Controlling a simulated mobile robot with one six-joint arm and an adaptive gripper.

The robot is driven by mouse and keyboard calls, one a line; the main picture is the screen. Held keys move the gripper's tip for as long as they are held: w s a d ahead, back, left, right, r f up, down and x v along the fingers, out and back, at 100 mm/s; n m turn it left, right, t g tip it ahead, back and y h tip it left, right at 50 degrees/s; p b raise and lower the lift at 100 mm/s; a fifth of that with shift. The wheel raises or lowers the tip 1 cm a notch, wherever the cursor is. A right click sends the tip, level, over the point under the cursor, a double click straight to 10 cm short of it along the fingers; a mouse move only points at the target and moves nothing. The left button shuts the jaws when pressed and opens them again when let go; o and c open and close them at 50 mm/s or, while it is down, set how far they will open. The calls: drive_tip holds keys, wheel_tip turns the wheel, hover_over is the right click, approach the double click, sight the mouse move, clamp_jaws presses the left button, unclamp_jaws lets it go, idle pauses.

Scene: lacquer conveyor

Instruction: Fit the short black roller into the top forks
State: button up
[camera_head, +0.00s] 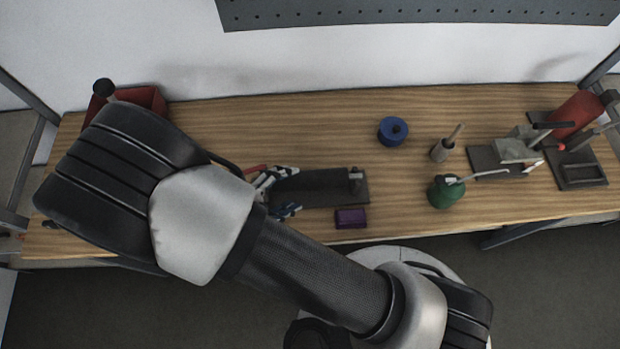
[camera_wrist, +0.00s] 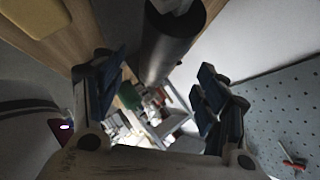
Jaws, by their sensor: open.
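A black roller (camera_head: 312,181) lies level over a dark plate (camera_head: 335,198) at the bench's front middle. A small upright post (camera_head: 355,180) stands at its right end. My gripper (camera_head: 285,193) is open at the roller's left end, with blue-tipped fingers spread to either side. In the wrist view the dark roller (camera_wrist: 168,45) shows ahead of the open gripper (camera_wrist: 162,75), with a pale metal piece (camera_wrist: 172,5) at its far end. I cannot tell if the fingers touch it. The roller's left end and any fork there are hidden by my gripper.
A purple block (camera_head: 350,218) lies just in front of the plate. A blue spool (camera_head: 393,130), a grey pot (camera_head: 441,152), a green oil can (camera_head: 446,192) and a grey fixture (camera_head: 515,148) stand to the right. A red bin (camera_head: 150,98) is at the back left.

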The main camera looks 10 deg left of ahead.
sight(309, 181)
drive_tip(key=b+x, duration=0.2)
drive_tip(key=x, duration=0.6)
drive_tip(key=shift+s+d, duration=0.1)
drive_tip(key=shift+r, duration=0.1)
drive_tip(key=c, duration=1.5)
